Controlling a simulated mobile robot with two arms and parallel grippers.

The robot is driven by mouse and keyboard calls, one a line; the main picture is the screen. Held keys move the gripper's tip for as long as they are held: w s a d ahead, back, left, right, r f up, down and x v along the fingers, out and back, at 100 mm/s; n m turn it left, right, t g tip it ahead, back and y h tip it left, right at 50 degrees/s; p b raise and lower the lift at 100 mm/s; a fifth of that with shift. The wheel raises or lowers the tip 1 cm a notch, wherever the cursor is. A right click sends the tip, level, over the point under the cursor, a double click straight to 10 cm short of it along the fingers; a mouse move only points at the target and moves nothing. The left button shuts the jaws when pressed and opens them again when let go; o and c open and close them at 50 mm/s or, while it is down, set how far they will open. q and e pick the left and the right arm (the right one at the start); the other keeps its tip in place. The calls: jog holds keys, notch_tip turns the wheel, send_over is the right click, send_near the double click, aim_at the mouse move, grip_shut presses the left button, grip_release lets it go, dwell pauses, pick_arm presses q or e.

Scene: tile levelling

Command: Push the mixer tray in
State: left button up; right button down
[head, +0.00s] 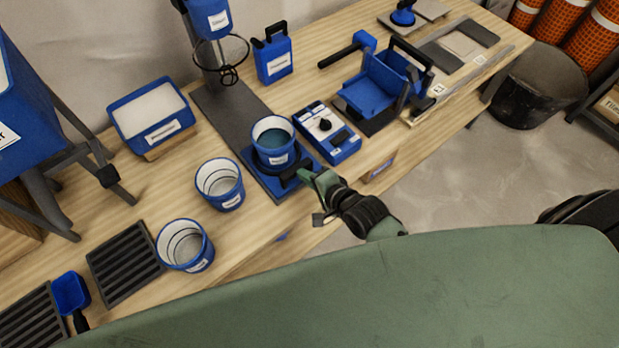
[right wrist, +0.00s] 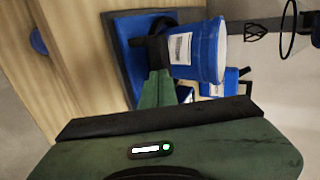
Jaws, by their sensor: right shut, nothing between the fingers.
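The mixer tray (head: 276,186) is a blue plate at the front of the mixer's dark base (head: 215,100). A blue bucket (head: 273,152) with dark contents stands on it. The tray has a black handle (head: 292,178) at its front. My right gripper (head: 311,178) is shut and empty, its fingertips at the handle; I cannot tell if they touch. My left gripper is not in view.
A blue control box (head: 328,132) stands right of the tray. Two empty blue buckets (head: 219,184) (head: 186,246) stand to its left. The mixer's wire whisk (head: 222,62) hangs above, behind the bucket. The floor (head: 430,165) at the right is partly clear.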

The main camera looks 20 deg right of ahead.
aim_at(265, 129)
jog(key=w+a, duration=0.1)
jog(key=w, duration=0.2)
jog(key=w+a, duration=0.1)
jog(key=w, duration=0.2)
jog(key=w+a, duration=0.1)
jog(key=w, duration=0.2)
jog(key=shift+w+a+b, duration=0.25)
jog(key=shift+b, duration=0.1)
jog(key=w+a+b, duration=0.1)
jog(key=w, duration=0.2)
jog(key=w+a+b, duration=0.1)
jog(key=w, duration=0.2)
jog(key=w+a+b, duration=0.1)
jog(key=w, duration=0.3)
jog(key=shift+a+f, duration=0.1)
jog(key=shift+a, duration=0.2)
jog(key=shift+w+a, duration=0.1)
jog(key=shift+w, duration=0.15)
jog(key=shift+r, duration=0.3)
jog(key=shift+w+r, duration=0.1)
